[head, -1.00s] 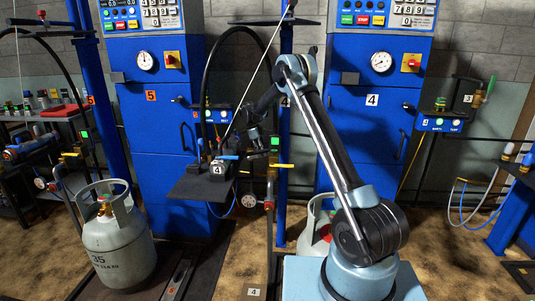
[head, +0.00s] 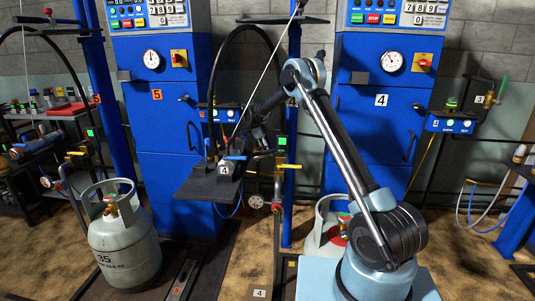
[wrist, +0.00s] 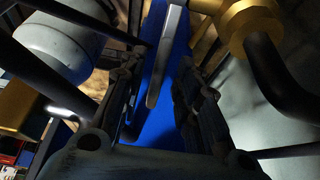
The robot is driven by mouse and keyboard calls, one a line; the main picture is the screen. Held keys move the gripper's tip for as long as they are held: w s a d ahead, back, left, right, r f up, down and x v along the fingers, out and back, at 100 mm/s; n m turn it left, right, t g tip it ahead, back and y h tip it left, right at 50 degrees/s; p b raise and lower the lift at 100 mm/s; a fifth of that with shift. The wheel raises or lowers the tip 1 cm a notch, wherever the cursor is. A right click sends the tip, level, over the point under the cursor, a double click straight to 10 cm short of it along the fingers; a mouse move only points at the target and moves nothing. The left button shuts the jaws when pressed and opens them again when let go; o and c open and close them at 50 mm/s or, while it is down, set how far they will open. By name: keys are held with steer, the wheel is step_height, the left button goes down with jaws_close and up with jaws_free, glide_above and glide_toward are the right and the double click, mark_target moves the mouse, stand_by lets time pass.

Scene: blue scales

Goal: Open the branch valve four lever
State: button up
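In the head view my gripper (head: 264,138) is small and dark, beside the blue post of station 4. A yellow lever (head: 289,166) sits on piping just below and right of it, and a blue lever (head: 234,158) sits lower left, above the shelf marked 4. I cannot tell which is the branch valve four lever. In the wrist view my gripper (wrist: 160,105) is open, its two dark fingers apart. A grey bar-like lever (wrist: 170,55) reaches into the gap between them, with no clear contact. A brass fitting (wrist: 245,25) is at the upper right.
The shelf marked 4 (head: 195,188) juts out below my gripper. A gauge (head: 256,202) is on the piping beneath. A grey gas cylinder (head: 125,245) stands at left and another (head: 323,245) behind my arm. Dark hoses and pipes crowd the gripper.

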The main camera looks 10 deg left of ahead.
step_height(320, 180, up, 10)
stand_by(0.7)
steer(key=shift+d, duration=0.1)
step_height(320, 180, up, 6)
steer(key=y, duration=0.5)
steer(key=f, duration=1.7)
steer(key=shift+d+f, duration=0.2)
steer(key=shift+d, duration=0.1)
jaws_close()
